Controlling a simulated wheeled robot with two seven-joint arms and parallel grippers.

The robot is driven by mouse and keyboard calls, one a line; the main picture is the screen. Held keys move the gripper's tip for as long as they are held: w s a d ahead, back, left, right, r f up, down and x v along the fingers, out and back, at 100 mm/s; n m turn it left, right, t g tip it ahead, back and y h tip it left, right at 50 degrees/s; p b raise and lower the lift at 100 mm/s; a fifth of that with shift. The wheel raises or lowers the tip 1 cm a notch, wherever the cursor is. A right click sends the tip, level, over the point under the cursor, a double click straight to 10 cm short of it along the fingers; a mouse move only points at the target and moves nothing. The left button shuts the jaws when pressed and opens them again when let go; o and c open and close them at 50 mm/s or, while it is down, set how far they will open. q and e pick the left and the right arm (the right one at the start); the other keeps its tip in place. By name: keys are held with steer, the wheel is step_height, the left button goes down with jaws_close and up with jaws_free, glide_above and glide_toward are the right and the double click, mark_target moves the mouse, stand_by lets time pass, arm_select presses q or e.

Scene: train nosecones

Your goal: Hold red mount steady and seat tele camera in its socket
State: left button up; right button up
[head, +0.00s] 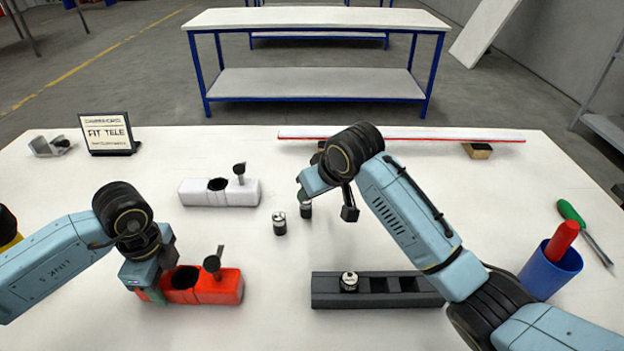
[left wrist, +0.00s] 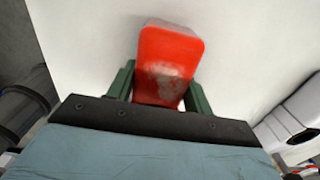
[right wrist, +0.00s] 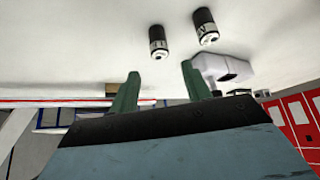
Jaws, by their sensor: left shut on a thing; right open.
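The red mount (head: 228,290) lies on the table at front left, with a dark round socket and a raised black-topped latch. My left gripper (head: 152,294) is shut on its left end; in the left wrist view the red mount (left wrist: 168,62) sits between the fingers. Two small dark camera cylinders, one (head: 280,224) nearer and one (head: 306,210) farther, stand mid-table. Another camera (head: 349,282) sits in the dark slotted tray (head: 325,299). I cannot tell which is the tele camera. My right gripper (head: 326,204) is open and empty near the loose cylinders, which also show in the right wrist view (right wrist: 158,42).
A white mount (head: 192,193) lies behind the red one. A sign (head: 107,133) reading "FIT TELE" and a grey bracket (head: 48,147) stand at back left. A blue cup (head: 549,272) with a red handle and a green-handled screwdriver (head: 585,231) are at right.

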steer(key=shift+o, duration=0.4)
steer(key=v, duration=0.5)
steer(key=shift+s+d+r, duration=0.1)
steer(key=shift+r, duration=0.15)
steer(key=shift+m+g+h, duration=0.6)
steer(key=shift+g, duration=0.3)
steer(key=x, duration=0.4)
steer(key=w+a+x, duration=0.1)
steer(key=x, duration=0.4)
steer(key=r+x, duration=0.1)
steer(key=x, duration=0.4)
steer(key=shift+w+a+f, duration=0.1)
steer(key=shift+w+a, duration=0.15)
steer(key=shift+w, duration=0.15)
steer(key=shift+c, duration=0.2)
jaws_close()
step_height(320, 180, up, 10)
steer(key=shift+r, duration=0.1)
